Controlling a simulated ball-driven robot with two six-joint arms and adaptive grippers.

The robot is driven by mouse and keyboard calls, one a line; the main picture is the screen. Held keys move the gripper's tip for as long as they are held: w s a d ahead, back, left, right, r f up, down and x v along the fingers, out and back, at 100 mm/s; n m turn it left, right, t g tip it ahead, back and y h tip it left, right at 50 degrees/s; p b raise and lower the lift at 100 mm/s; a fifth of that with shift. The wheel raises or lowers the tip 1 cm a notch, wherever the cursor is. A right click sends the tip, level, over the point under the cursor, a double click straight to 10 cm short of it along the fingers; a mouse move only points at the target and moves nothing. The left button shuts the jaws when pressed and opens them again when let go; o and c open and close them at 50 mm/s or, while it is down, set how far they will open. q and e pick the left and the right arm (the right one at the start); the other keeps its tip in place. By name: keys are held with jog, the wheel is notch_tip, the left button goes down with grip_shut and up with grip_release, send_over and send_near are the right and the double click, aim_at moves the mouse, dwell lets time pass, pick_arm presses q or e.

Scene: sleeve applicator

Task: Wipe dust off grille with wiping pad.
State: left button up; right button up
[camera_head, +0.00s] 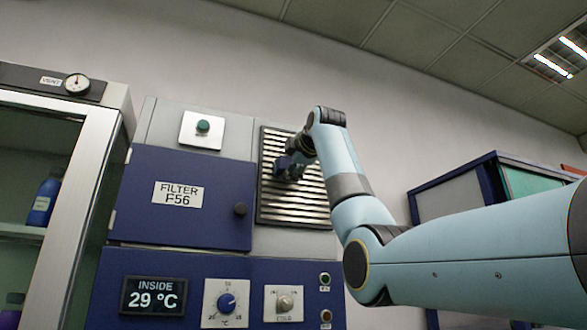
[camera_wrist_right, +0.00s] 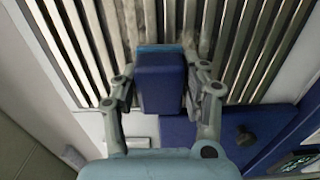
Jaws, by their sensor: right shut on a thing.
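The grille (camera_head: 310,205) is a dark-framed panel of light metal slats on the machine's upper right, partly hidden by my right arm. It fills much of the right wrist view (camera_wrist_right: 100,40), where a brownish smudge shows on slats near the pad. In the right wrist view the right gripper (camera_wrist_right: 160,90) is shut on a dark blue wiping pad (camera_wrist_right: 161,82) with a lighter blue far edge. The pad's far edge is at the slats; whether it touches is unclear. My left gripper is not in view.
A blue door labelled FILTER F56 (camera_head: 180,195) with a dark knob (camera_head: 240,209) is left of the grille. A control panel (camera_head: 190,270) with display and dials is below. A glass-fronted cabinet (camera_head: 60,190) stands left, a blue-framed case (camera_head: 470,190) right.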

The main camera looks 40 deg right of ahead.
jog(key=shift+d+r, duration=0.15)
jog(key=shift+r, duration=0.55)
jog(key=s+d, duration=0.2)
jog(key=d, duration=0.8)
jog(key=shift+s, duration=0.25)
jog(key=b+v, duration=0.3)
jog(key=v, duration=0.3)
dwell(0.4)
jog(key=shift+b, duration=0.3)
